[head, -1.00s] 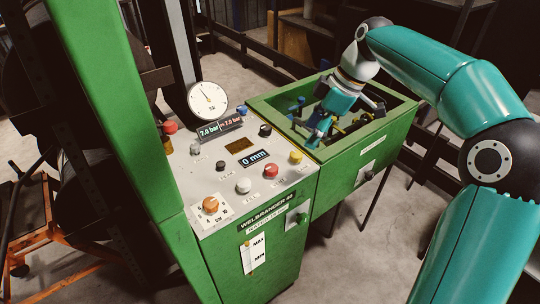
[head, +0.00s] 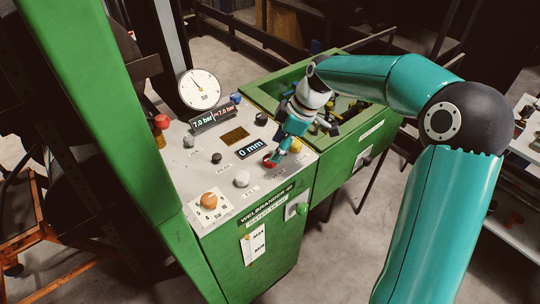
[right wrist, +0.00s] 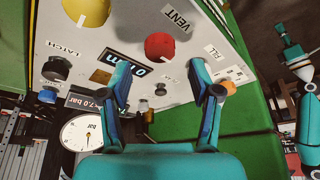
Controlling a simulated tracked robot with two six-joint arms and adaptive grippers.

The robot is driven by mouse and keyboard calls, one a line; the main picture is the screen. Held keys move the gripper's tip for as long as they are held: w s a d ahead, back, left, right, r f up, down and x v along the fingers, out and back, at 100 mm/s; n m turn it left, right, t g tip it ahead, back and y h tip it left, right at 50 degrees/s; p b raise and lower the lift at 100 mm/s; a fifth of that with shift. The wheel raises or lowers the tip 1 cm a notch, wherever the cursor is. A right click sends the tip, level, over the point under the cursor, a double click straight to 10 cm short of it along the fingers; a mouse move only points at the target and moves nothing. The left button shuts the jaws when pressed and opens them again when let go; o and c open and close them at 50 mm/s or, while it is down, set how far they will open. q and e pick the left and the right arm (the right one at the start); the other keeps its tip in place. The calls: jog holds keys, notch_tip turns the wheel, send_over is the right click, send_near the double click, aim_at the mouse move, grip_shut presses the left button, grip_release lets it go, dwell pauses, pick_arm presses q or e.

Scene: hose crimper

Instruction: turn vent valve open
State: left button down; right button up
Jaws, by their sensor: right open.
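The vent valve is a red round knob (head: 268,162) near the front right of the grey control panel. It also shows in the right wrist view (right wrist: 159,45), with the VENT label (right wrist: 177,20) beside it and a pale mark on its edge. My right gripper (head: 282,149) is just above the red knob in the head view and partly covers it. In the right wrist view its two fingers (right wrist: 160,68) are spread apart, with the red knob just beyond the tips; contact cannot be told.
A yellow knob (right wrist: 90,10) and a white knob (head: 241,180) flank the red one.

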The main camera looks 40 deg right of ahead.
jog(key=shift+x, duration=2.3)
